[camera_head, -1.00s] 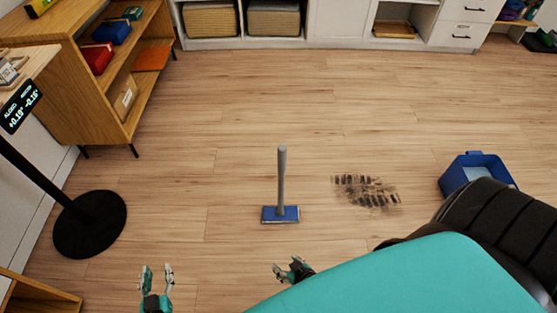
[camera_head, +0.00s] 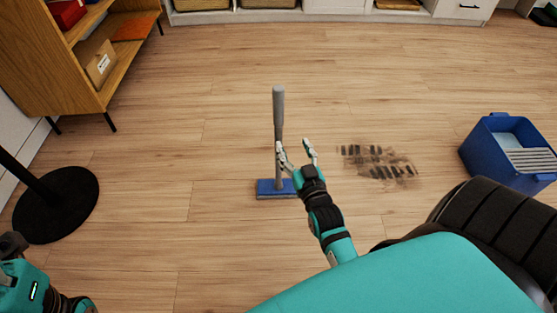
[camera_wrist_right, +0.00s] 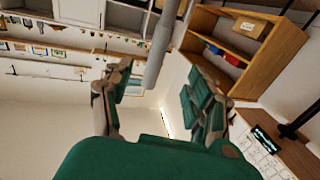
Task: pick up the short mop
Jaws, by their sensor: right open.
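The short mop stands upright on the wood floor in the head view, with a grey handle (camera_head: 278,112) and a flat blue head (camera_head: 268,187). My right gripper (camera_head: 295,150) is open beside the lower handle, its fingers partly in front of the mop's right side. In the right wrist view the grey handle (camera_wrist_right: 163,45) shows between the two spread fingers of the right gripper (camera_wrist_right: 158,75); I cannot tell whether they touch it. Only part of my left arm shows at the lower left of the head view; its gripper is out of sight.
A dark dirt patch (camera_head: 378,163) lies on the floor right of the mop. A blue bucket (camera_head: 490,160) stands farther right. A round black stand base (camera_head: 55,207) and a wooden shelf (camera_head: 85,90) are at the left.

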